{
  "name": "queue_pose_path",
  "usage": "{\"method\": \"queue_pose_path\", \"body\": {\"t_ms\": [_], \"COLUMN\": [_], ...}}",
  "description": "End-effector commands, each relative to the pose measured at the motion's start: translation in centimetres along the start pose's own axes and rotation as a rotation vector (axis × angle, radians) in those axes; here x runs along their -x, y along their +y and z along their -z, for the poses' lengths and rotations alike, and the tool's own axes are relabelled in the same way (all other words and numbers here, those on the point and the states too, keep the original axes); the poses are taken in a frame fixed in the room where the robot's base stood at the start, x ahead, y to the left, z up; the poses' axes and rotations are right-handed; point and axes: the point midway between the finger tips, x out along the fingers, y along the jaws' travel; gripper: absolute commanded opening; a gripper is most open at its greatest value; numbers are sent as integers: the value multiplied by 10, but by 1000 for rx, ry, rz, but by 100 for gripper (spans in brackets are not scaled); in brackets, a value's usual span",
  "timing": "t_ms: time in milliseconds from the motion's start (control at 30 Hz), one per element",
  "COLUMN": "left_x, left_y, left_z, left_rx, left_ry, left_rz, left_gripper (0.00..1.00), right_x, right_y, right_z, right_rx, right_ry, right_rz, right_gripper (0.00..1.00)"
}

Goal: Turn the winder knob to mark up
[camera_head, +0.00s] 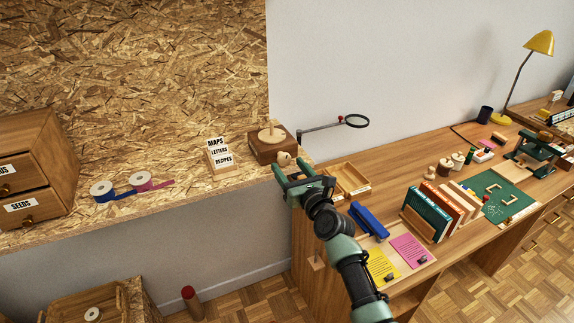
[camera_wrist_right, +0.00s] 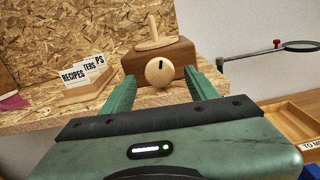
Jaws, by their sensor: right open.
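The winder is a dark brown wooden block (camera_head: 270,143) with a pale wooden disc and peg on top, near the right end of the chipboard shelf. Its round pale knob (camera_head: 284,158) sticks out from the front face. In the right wrist view the knob (camera_wrist_right: 157,74) shows a short black mark on its upper part, close to upright. My right gripper (camera_head: 292,168) is open in front of the winder. In the wrist view its two green fingers (camera_wrist_right: 161,79) stand left and right of the knob, with gaps showing on both sides. My left gripper is not in view.
A wooden card holder (camera_head: 220,160) stands left of the winder. Blue and pink tape rolls (camera_head: 103,190) and a drawer cabinet lie further left. A magnifier (camera_head: 356,121) on an arm reaches out to the right. A wooden tray (camera_head: 348,182) sits on the desk beside my arm.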

Motion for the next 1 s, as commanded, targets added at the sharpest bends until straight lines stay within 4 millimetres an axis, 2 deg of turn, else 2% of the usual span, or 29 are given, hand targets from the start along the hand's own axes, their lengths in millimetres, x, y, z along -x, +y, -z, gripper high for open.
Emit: {"method": "queue_pose_path", "body": {"t_ms": [200, 500, 533, 733, 867, 1000], "left_x": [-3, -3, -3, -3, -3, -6], "left_y": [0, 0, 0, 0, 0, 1], "left_z": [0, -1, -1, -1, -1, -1], "left_rx": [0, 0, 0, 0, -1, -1], "left_ry": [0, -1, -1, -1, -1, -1], "left_rz": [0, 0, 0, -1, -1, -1], "left_gripper": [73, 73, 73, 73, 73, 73], "right_x": [-18, -21, -21, -20, -20, -20], "right_y": [0, 0, 0, 0, 0, -1], "right_z": [1, 0, 0, 0, 1, 1], "right_rx": [2, 2, 2, 2, 10, 95], "right_ry": [1, 0, 0, 0, 0, -1], "right_rz": [0, 0, 0, 1, 1, 2], "right_gripper": [59, 59, 56, 0, 0, 0]}}
